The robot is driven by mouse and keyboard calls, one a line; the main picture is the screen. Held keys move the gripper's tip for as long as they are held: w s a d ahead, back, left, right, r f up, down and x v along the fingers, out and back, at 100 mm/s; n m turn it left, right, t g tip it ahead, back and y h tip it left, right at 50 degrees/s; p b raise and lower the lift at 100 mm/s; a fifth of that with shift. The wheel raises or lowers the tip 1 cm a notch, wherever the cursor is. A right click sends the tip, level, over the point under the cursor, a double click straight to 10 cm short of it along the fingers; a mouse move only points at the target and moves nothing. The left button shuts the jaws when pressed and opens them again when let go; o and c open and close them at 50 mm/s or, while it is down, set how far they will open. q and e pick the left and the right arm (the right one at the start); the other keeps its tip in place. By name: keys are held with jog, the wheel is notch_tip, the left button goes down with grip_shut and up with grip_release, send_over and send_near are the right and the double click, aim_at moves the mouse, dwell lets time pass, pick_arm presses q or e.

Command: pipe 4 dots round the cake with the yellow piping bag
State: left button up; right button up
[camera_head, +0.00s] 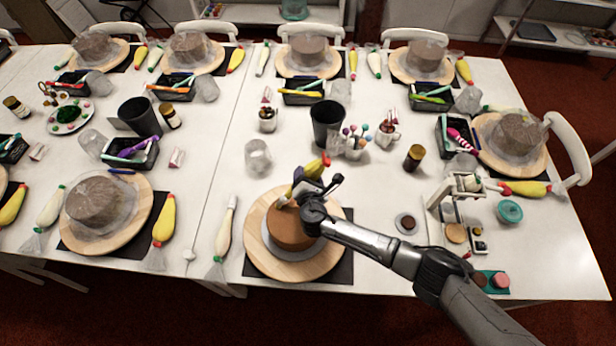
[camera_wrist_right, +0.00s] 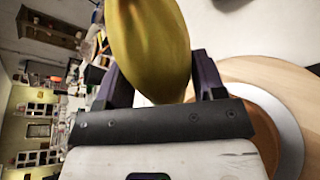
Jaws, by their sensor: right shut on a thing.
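My right gripper (camera_head: 308,192) is over the unwrapped brown cake (camera_head: 290,230) and shut on the yellow piping bag (camera_head: 316,167). The bag is tilted, with its upper end towards the back right and its pale nozzle end low near the cake's back left edge. I cannot tell whether the nozzle touches the cake, and no dots can be made out. The cake sits on a grey disc on a round wooden turntable (camera_head: 262,257). In the right wrist view the bag (camera_wrist_right: 150,45) fills the space between the two dark fingers (camera_wrist_right: 157,85). My left gripper is not in view.
A white piping bag (camera_head: 224,232) lies left of the turntable. A clear cup (camera_head: 258,156), a black cup (camera_head: 327,122) and a jar (camera_head: 414,157) stand behind it. A small white stand (camera_head: 456,190) is to the right. Wrapped cakes on turntables line the table.

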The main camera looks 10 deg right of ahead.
aim_at(308, 173)
jog(key=shift+r, duration=0.1)
dwell(0.4)
jog(key=o, duration=0.4)
jog(key=shift+c, duration=0.5)
jog(key=shift+r, duration=0.2)
jog(key=shift+r+p, duration=1.35)
jog(key=shift+p, duration=0.2)
